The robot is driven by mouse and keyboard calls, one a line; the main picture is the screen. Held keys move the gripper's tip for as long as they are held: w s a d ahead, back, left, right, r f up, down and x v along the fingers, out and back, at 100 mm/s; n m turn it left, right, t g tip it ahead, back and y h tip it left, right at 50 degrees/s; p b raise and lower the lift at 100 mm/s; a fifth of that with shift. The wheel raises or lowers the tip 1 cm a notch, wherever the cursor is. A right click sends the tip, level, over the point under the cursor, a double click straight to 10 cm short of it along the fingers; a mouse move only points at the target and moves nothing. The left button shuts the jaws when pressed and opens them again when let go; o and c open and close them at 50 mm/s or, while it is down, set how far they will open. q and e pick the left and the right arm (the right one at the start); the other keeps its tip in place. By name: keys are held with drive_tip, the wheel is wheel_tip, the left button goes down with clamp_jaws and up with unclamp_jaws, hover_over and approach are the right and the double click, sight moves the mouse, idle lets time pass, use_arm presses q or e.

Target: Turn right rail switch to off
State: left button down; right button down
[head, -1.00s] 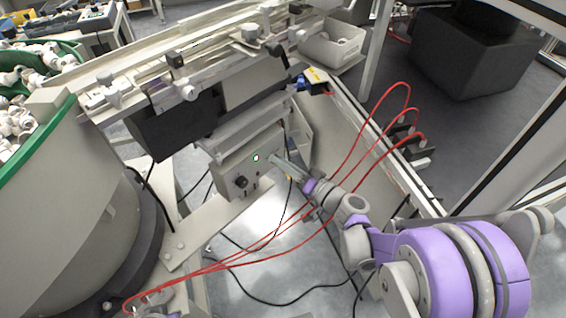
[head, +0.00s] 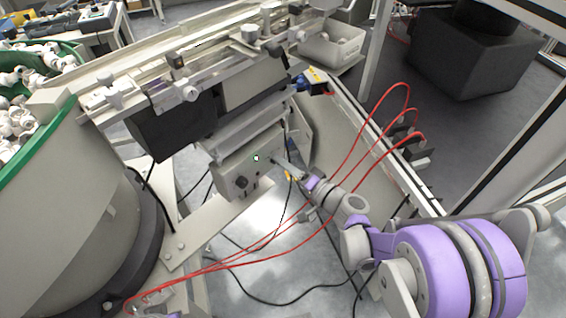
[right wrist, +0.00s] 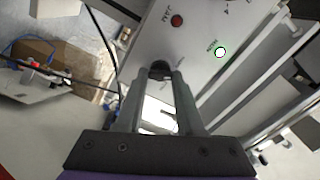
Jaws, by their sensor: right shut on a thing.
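The grey control box of the rail (head: 232,168) hangs under the rail in the head view. Its panel (right wrist: 190,45) fills the upper right wrist view, with a green-rimmed lit lamp (right wrist: 220,52) and a red button (right wrist: 177,20). The small dark switch (right wrist: 159,68) sits between the fingertips. My right gripper (right wrist: 160,76) is shut on it; it also shows in the head view (head: 277,162), reaching the box's right side. The fingers partly cover the switch, so its setting cannot be read. A piece of my left arm may show at the bottom left; its jaws are unclear.
Red cables (head: 345,165) loop behind and beside my right arm. A green-rimmed bowl feeder (head: 60,200) stands at the left. The rail assembly (head: 190,75) runs above the box. A grey bin (head: 330,48) stands at the back. Black cables lie on the floor.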

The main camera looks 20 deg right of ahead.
drive_tip(key=m, duration=0.4)
drive_tip(key=shift+f+m, duration=0.1)
drive_tip(key=shift+m, duration=0.3)
idle(0.4)
drive_tip(key=c, duration=0.5)
unclamp_jaws()
drive_tip(key=p+v, duration=0.1)
drive_tip(key=v, duration=0.9)
drive_tip(key=shift+s+d, duration=0.2)
drive_tip(key=shift+s, duration=0.15)
